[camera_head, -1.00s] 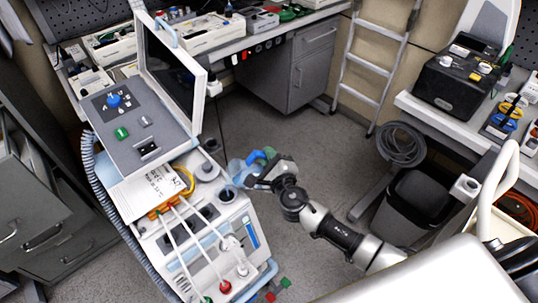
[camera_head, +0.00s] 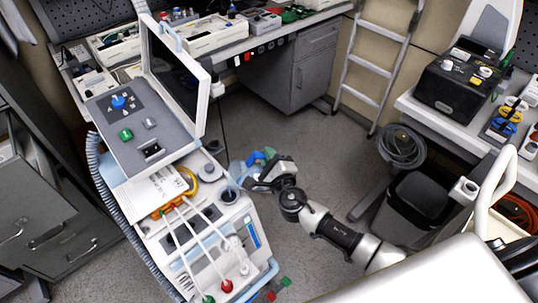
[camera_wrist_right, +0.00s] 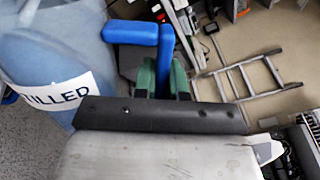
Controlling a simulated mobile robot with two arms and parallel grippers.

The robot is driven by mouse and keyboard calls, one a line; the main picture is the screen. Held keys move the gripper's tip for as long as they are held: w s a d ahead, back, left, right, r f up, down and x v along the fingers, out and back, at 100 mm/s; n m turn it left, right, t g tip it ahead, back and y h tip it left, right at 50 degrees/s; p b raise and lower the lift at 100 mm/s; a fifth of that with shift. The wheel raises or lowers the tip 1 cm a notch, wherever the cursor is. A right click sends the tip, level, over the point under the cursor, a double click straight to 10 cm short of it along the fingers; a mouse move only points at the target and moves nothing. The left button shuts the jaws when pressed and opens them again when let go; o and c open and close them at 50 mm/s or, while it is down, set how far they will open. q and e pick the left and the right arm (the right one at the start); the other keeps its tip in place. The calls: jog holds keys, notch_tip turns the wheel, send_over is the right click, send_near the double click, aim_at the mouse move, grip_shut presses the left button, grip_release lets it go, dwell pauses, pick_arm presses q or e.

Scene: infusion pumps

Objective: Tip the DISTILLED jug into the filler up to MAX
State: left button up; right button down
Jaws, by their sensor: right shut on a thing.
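The DISTILLED jug (camera_head: 237,168) is translucent blue with a bright blue handle (camera_head: 262,155). My right gripper (camera_head: 268,176) is shut on the handle. In the right wrist view the jug (camera_wrist_right: 45,45) shows a white label ending in "TILLED", and the blue handle (camera_wrist_right: 138,34) is between green finger pads. The jug is tilted, its mouth side close over the filler (camera_head: 229,194), a round opening at the machine's right edge. Bluish tint shows at the opening; I cannot tell whether water is flowing. A blue level window (camera_head: 253,234) is below; its MAX mark is unreadable. My left gripper is out of view.
The white machine (camera_head: 172,243) carries a raised screen (camera_head: 178,68), tubes and a ribbed hose along its left side. A bin (camera_head: 418,205) and a ladder (camera_head: 372,68) stand to the right.

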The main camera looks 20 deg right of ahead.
jog(key=shift+a+r+n+p, duration=0.35)
jog(key=shift+r+n+p, duration=0.25)
jog(key=shift+p, duration=0.4)
dwell(0.3)
